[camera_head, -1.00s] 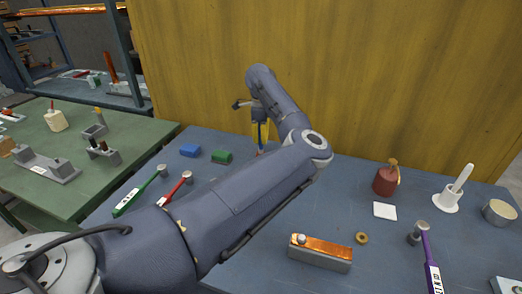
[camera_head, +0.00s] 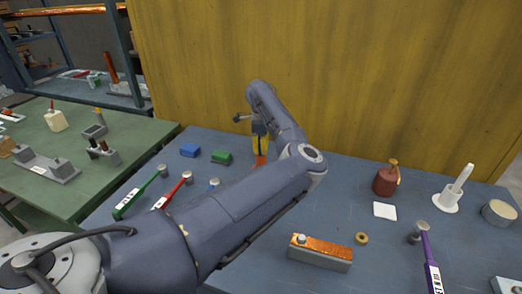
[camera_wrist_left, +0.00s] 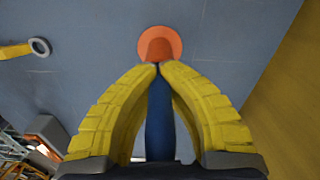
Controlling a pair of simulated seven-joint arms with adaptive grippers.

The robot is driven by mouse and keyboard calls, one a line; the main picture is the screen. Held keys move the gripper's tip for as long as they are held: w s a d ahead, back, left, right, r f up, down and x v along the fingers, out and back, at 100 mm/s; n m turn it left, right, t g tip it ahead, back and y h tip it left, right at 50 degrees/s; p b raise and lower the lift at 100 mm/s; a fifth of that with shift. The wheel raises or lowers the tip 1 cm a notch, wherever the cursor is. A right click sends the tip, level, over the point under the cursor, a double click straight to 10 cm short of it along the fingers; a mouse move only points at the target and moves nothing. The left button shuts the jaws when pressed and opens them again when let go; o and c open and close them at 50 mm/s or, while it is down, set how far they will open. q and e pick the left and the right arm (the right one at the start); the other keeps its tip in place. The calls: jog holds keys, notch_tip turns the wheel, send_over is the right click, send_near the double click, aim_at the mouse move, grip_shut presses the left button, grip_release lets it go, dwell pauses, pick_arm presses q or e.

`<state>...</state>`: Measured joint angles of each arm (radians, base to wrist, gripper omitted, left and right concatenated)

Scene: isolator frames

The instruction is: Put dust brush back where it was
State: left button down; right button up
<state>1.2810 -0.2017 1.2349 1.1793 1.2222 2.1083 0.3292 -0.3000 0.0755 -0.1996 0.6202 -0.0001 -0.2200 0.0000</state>
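My left gripper (camera_head: 260,145) is at the back of the blue table, near the yellow wall, pointing down. In the left wrist view its yellow fingers (camera_wrist_left: 159,68) close around a slim blue handle (camera_wrist_left: 159,125), which I take for the dust brush. An orange round piece with a short cone (camera_wrist_left: 160,46) is at the fingertips, at the handle's far end; it also shows in the head view as an orange tip (camera_head: 260,161). I cannot tell whether the orange piece touches the table or is part of the brush. My right gripper is not in view.
Blue (camera_head: 190,150) and green (camera_head: 221,157) blocks lie left of the gripper. Green (camera_head: 137,195) and red (camera_head: 174,190) hammers lie nearer. A red bottle (camera_head: 384,182) and white stand (camera_head: 446,202) are right. The table between gripper and bottle is clear.

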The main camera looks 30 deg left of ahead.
pick_arm(q)
jog(key=c, duration=1.6)
grip_release()
jog(key=shift+r, duration=0.1)
notch_tip(320, 180, up, 12)
